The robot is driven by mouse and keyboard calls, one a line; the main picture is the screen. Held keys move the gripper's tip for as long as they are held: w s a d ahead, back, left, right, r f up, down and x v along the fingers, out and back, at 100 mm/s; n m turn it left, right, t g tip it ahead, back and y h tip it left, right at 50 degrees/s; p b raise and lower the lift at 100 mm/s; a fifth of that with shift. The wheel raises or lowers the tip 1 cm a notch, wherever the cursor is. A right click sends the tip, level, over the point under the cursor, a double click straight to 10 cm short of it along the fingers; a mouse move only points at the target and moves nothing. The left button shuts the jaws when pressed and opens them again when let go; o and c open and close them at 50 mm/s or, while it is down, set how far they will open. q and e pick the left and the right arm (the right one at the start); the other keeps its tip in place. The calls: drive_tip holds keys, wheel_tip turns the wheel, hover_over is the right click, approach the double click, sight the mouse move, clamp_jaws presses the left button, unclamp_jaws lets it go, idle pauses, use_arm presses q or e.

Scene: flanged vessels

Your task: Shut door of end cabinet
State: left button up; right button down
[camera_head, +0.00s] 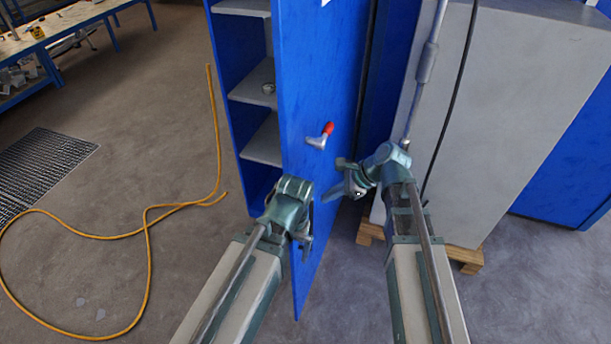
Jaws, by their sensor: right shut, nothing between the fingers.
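The end cabinet (230,70) is tall and blue, with grey shelves on its left side. Its blue door (318,70) stands open, swung out toward me, its outer face turned to the right. A lever handle with a red tip (320,137) is on that face. My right gripper (349,178) is shut and empty, just right of the door's face and below the handle; I cannot tell if it touches the door. My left gripper (304,238) is low in front of the door, mostly hidden by its own wrist, and its jaws are unclear.
A grey cabinet (510,100) stands on a wooden pallet (468,258) at the right. A yellow hose (148,250) loops over the floor at the left, near a floor grate (45,165). A blue workbench (60,35) is at the upper left. Small items lie on a shelf.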

wheel_tip(320, 180, up, 4)
drive_tip(key=w+m+y+p, duration=0.1)
drive_tip(key=w+m, duration=0.1)
drive_tip(key=m, duration=0.1)
use_arm(q)
drive_tip(key=shift+s+f+b, duration=0.2)
drive_tip(key=shift+f+b, duration=2.15)
drive_tip(key=shift+b, duration=1.05)
use_arm(e)
drive_tip(key=w+x, duration=0.1)
drive_tip(key=x, duration=0.8)
drive_tip(key=shift+f+m+t, duration=0.2)
drive_tip(key=shift+m+t, duration=0.1)
drive_tip(key=shift+t, duration=0.1)
